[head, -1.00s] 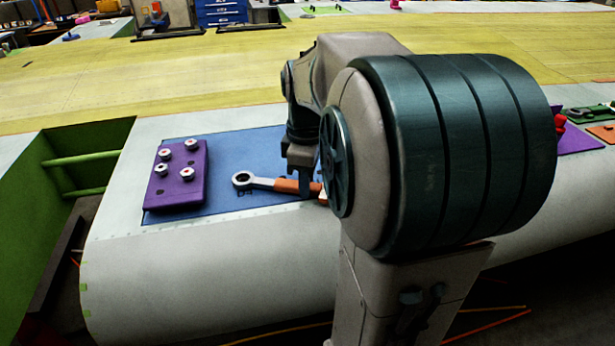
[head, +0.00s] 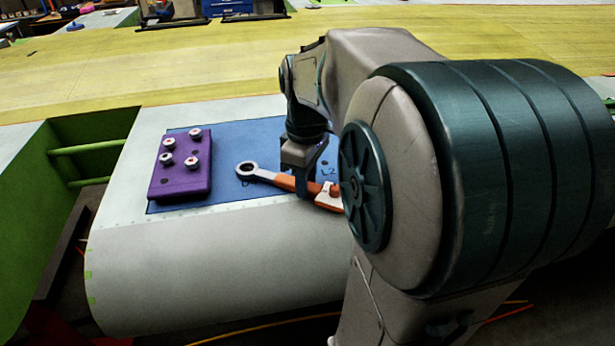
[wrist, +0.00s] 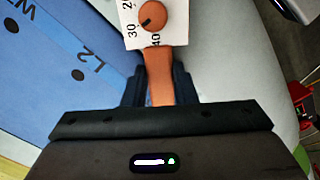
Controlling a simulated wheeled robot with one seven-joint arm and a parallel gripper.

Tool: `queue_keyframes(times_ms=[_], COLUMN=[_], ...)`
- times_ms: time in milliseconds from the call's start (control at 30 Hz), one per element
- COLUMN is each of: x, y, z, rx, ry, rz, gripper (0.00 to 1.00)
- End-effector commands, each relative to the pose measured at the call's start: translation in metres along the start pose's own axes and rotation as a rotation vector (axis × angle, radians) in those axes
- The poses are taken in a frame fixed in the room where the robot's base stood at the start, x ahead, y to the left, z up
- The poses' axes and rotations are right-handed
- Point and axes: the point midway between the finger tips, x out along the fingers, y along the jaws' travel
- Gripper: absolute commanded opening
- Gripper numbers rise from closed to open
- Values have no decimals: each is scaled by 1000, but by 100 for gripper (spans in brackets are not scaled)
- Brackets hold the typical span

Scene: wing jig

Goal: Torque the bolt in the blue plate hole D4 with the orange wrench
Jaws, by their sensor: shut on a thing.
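The orange wrench (head: 326,204) has a grey ring head (head: 247,171) pointing left in the head view. My gripper (head: 303,190) is shut on its orange handle (wrist: 160,75). In the wrist view, a white dial plate (wrist: 134,24) with an orange knob shows at the handle's end. The blue plate (head: 232,146) lies flat on the grey wing surface, below or just under the wrench head; the gap cannot be told. The purple block (head: 181,178) stands on its left part with several bolts in it. The mark "L2" shows on the blue plate. Hole D4 and its bolt cannot be made out.
The yellow-green wing skin (head: 230,70) stretches behind. A green frame with an open bay (head: 85,150) is at the left. The wing's rounded grey front edge (head: 220,270) drops away in front. My arm hides the right side.

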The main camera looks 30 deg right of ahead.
Motion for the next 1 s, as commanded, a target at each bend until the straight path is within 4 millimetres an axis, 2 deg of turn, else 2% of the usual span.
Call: queue_keyframes(times_ms=[167, 467, 833, 1000], x=[-1, -1, -1, -10], y=[-4, -24, -23, -23], z=[-1, -2, -2, -2], rx=[30, 174, 171, 170], ry=[2, 2, 1, 1], rz=[1, 1, 1, 1], gripper=[0, 0, 0, 0])
